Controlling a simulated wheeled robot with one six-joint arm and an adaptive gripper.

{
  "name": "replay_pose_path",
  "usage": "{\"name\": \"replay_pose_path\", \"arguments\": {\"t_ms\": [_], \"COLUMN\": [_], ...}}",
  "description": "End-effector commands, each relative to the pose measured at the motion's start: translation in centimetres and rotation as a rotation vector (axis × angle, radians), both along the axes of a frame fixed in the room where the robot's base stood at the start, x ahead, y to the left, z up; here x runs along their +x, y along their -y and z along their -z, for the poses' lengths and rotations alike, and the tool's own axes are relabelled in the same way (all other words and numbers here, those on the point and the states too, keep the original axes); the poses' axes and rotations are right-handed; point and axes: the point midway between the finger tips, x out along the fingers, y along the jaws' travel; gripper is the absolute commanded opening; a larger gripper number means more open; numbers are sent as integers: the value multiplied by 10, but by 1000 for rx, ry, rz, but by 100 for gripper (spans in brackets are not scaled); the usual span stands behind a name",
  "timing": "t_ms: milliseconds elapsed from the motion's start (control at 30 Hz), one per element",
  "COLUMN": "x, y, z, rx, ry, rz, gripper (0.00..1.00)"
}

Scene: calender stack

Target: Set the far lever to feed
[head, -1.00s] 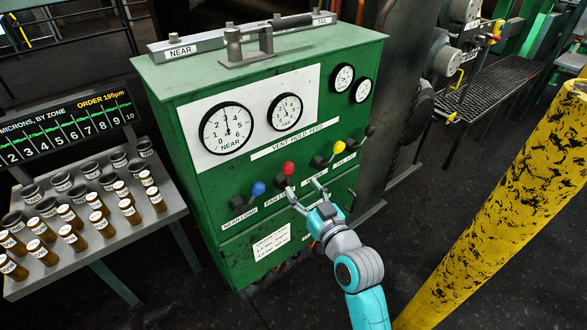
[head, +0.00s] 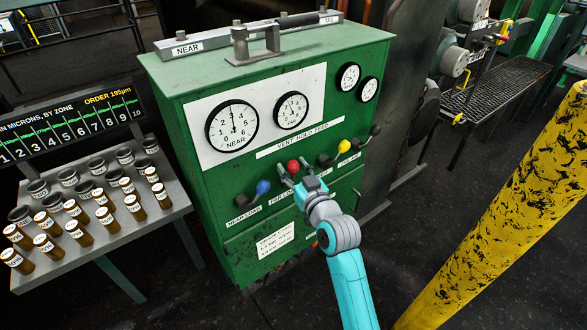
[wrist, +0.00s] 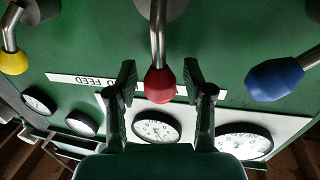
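The red-knobbed lever (head: 293,166) is on the front of the green cabinet, above a label that seems to start with FAR. My gripper (head: 304,172) is at this lever. In the wrist view, my open gripper (wrist: 160,78) has one finger on each side of the red knob (wrist: 160,86), with gaps showing on both sides. The lever's shaft runs nearly straight up and down there. A VENT HOLD FEED strip (head: 293,139) sits above the levers; part of it shows upside down in the wrist view.
A blue-knobbed lever (head: 263,187), labelled NEAR LOAD, leans right beside the red one. A yellow-knobbed lever (head: 344,146) and a black-knobbed lever (head: 375,130) stand to the right. A sample table (head: 125,243) is left; a yellow post (head: 500,215) is right.

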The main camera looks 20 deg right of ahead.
Motion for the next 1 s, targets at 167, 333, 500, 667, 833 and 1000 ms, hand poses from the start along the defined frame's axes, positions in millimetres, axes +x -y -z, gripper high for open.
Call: {"name": "replay_pose_path", "arguments": {"t_ms": [167,333,500,667,833,1000], "x": [0,0,0,2,4,7], "y": [0,0,2,6,13,23], "z": [0,0,0,0,1,4], "rx": [0,0,16,71,177,310], "ry": [0,0,-5,-22,-57,-101], "rz": [0,0,1,2,1,2], "gripper": [0,0,0,0,0,0]}}
